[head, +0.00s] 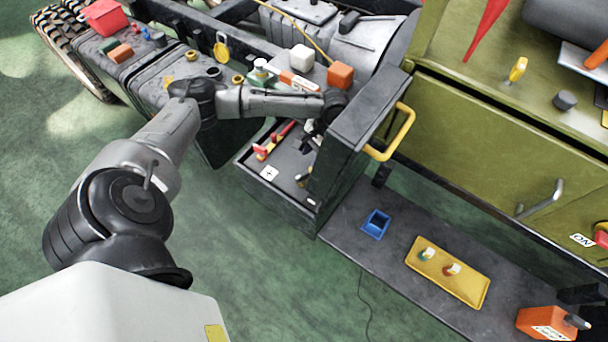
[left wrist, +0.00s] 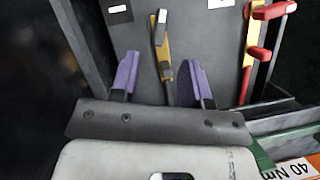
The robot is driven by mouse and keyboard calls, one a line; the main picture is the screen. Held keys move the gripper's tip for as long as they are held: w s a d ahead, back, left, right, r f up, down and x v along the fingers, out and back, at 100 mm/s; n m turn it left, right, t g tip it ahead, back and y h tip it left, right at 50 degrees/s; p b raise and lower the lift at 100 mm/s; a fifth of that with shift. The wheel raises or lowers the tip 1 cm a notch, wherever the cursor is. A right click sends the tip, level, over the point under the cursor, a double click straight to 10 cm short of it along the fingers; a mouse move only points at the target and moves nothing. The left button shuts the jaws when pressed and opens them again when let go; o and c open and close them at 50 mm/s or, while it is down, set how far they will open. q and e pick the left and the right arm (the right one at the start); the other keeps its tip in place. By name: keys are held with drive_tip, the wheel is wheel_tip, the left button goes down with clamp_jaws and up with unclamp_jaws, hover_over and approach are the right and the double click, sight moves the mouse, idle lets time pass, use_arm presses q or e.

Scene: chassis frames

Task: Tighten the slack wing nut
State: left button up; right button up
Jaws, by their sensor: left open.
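No wing nut can be made out clearly. In the left wrist view, a narrow yellow piece with a dark grey bar (left wrist: 161,50) stands on a dark panel (left wrist: 190,28). A red and yellow piece (left wrist: 253,55) is at its right. My left gripper (left wrist: 162,78) is open, its purple-tipped fingers on either side of the yellow and grey piece; I cannot tell whether they touch it. In the head view my left gripper (head: 308,140) is over the open box (head: 258,190), where red and yellow pieces (head: 273,143) show. My right gripper is not in view.
A raised dark cover with a yellow handle (head: 402,133) stands right of the box.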

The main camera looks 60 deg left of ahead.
sight(303, 174)
use_arm(q)
drive_tip(key=b+x, duration=0.3)
drive_tip(key=x, duration=0.5)
drive_tip(key=shift+f, duration=0.35)
clamp_jaws()
